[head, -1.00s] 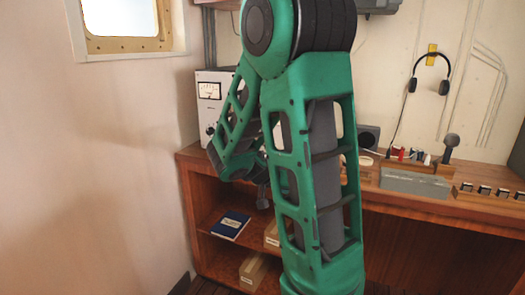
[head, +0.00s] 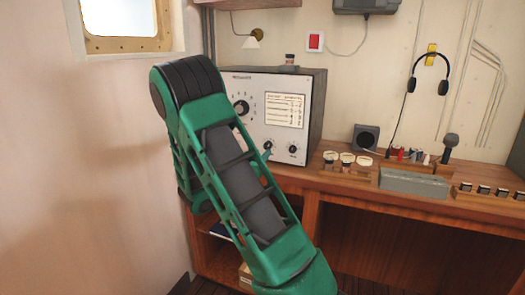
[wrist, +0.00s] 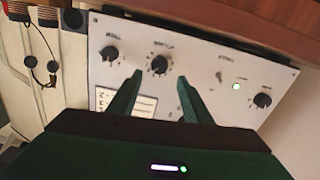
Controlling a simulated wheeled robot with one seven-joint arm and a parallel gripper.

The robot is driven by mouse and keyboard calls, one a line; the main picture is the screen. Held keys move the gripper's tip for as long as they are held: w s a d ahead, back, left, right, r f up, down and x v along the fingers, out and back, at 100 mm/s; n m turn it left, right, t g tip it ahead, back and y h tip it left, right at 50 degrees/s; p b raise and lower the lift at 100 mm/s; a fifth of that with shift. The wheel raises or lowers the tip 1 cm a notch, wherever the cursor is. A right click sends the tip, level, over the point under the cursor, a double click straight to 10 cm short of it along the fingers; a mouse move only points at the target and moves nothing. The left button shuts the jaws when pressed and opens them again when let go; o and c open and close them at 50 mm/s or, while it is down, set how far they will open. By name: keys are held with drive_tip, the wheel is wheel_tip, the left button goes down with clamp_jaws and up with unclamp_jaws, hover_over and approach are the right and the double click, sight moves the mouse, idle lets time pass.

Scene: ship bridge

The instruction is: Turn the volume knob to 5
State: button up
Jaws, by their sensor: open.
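A pale radio panel (wrist: 205,62) fills the upper wrist view, turned roughly upside down compared with the head view. My gripper (wrist: 160,76) is open and empty, its two green fingers pointing at the panel. A dark middle knob (wrist: 159,64) with a dial scale lies in line with the gap between the fingertips; contact cannot be told. Another dark knob (wrist: 110,53) is to its left and a third knob (wrist: 262,100) to the far right. The labels are too blurred to tell which is volume. In the head view the radio (head: 312,108) stands behind my arm, which hides most of my gripper.
A toggle switch (wrist: 219,75) and a lit green lamp (wrist: 236,87) sit right of the middle knob. The wooden desk (head: 420,203) carries a small speaker (head: 366,138), several small round items and a microphone (head: 450,147). Headphones (head: 443,88) hang on the wall.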

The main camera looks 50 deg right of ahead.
sight(267, 146)
drive_tip(key=x, duration=0.7)
drive_tip(key=shift+c, duration=0.3)
drive_tip(key=c, duration=1)
